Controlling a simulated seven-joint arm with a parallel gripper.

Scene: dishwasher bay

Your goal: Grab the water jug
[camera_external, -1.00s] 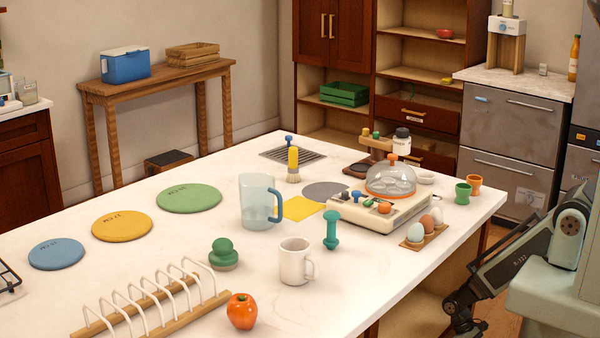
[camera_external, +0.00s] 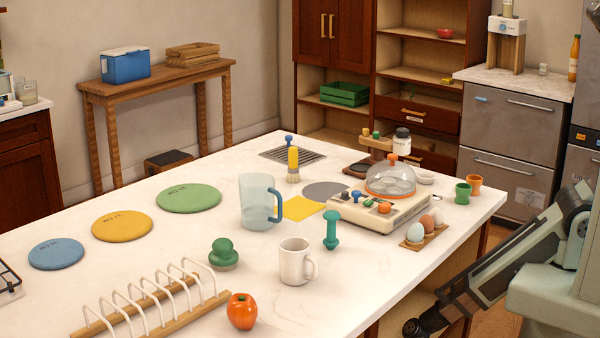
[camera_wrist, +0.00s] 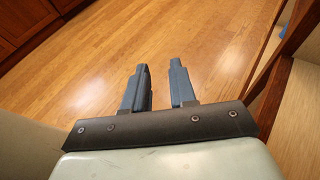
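The water jug (camera_external: 257,203) is a clear bluish jug with a blue handle on its right side. It stands upright on the white counter, left of the yellow square and behind the white mug. My gripper (camera_wrist: 160,78) shows in the wrist view with its two dark fingers apart and nothing between them, above the wooden floor. In the external view my arm is at the lower right, beside the counter and well away from the jug; the fingers are not clearly visible there.
Near the jug on the counter (camera_external: 190,240) are a white mug (camera_external: 294,263), a green dumbbell-shaped item (camera_external: 331,230), a green knobbed item (camera_external: 223,250) and a yellow square (camera_external: 300,208). An egg cooker (camera_external: 380,208) stands farther right.

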